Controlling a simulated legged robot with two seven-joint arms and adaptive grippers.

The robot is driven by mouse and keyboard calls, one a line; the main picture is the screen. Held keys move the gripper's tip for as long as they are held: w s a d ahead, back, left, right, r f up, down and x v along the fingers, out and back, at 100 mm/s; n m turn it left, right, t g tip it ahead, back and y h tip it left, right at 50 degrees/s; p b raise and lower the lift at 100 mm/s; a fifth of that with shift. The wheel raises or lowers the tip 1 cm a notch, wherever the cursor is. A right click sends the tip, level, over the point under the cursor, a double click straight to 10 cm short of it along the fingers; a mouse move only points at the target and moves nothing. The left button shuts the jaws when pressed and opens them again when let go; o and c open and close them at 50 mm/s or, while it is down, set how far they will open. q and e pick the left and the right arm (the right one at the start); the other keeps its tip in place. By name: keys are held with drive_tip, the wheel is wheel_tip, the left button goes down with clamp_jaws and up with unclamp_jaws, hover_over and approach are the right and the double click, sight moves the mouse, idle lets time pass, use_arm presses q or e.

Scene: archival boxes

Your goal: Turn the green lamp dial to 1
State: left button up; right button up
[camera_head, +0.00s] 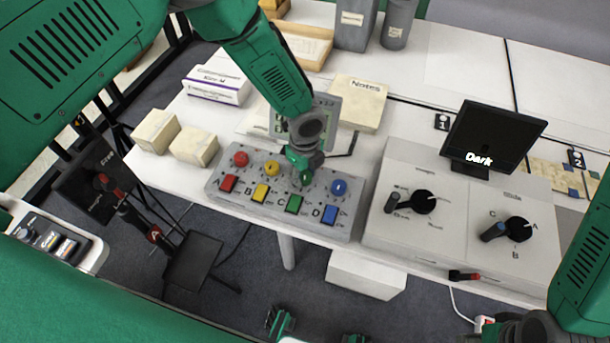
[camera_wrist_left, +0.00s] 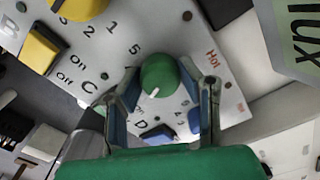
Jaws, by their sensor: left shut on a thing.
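The green lamp dial (camera_wrist_left: 160,75) is a round knob on the grey control panel (camera_head: 343,225), between the yellow dial (camera_head: 272,168) and the blue dial (camera_head: 339,187). My left gripper (camera_head: 305,168) reaches down over it from above; its two fingers stand on either side of the knob in the left wrist view, shut on it. The dial's white pointer mark shows on its lower edge in that view. I cannot read which number it points to. In the head view the gripper partly covers the dial.
A row of red, yellow, green (camera_head: 294,204) and blue buttons lies along the panel's front. The red dial (camera_head: 240,159) is at its left. A box with two black knobs (camera_head: 423,201) and a screen reading "Dark" (camera_head: 492,137) stand to the right. Cream boxes (camera_head: 194,146) sit to the left.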

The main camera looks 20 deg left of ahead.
sight(306, 173)
use_arm(q)
drive_tip(key=n+b, duration=0.2)
drive_tip(key=n, duration=0.4)
drive_tip(key=shift+w, duration=0.15)
drive_tip(key=n, duration=0.6)
drive_tip(key=shift+r+b, duration=0.1)
drive_tip(key=shift+b, duration=0.3)
drive_tip(key=o, duration=1.1)
drive_tip(key=shift+o, duration=0.2)
drive_tip(key=shift+d, duration=0.1)
drive_tip(key=shift+r, duration=0.45)
wheel_tip(306, 173, up, 11)
